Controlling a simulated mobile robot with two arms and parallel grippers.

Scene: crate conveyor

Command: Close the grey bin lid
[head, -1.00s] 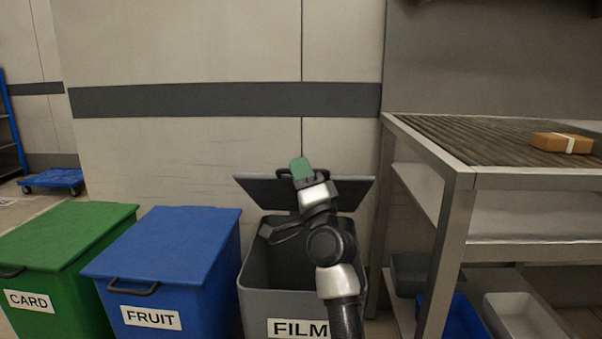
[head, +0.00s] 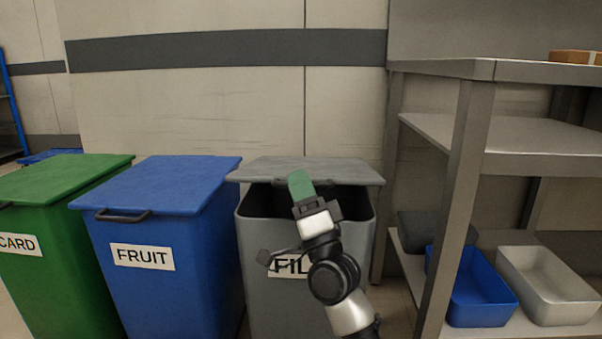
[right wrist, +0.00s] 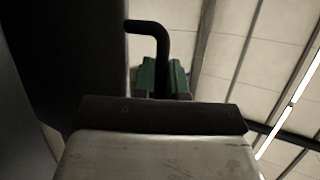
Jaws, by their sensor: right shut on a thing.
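The grey bin (head: 262,235) with a FILM label, partly covered by my arm, stands in the middle of the head view. Its grey lid (head: 270,168) is hinged at the back and lies nearly flat, with its front edge raised above the rim and a dark gap between. My right gripper (head: 301,186) is at the lid's front edge, with green fingers. In the right wrist view, the gripper (right wrist: 161,78) is shut on the dark bent lid handle (right wrist: 150,28). My left gripper is not in view.
A blue FRUIT bin (head: 170,225) and a green CARD bin (head: 60,230), both lidded, stand to the left. A metal frame with shelves (head: 475,130) stands close on the right, with a blue tray (head: 478,300) and a grey tray (head: 545,285) low down. A wall is behind.

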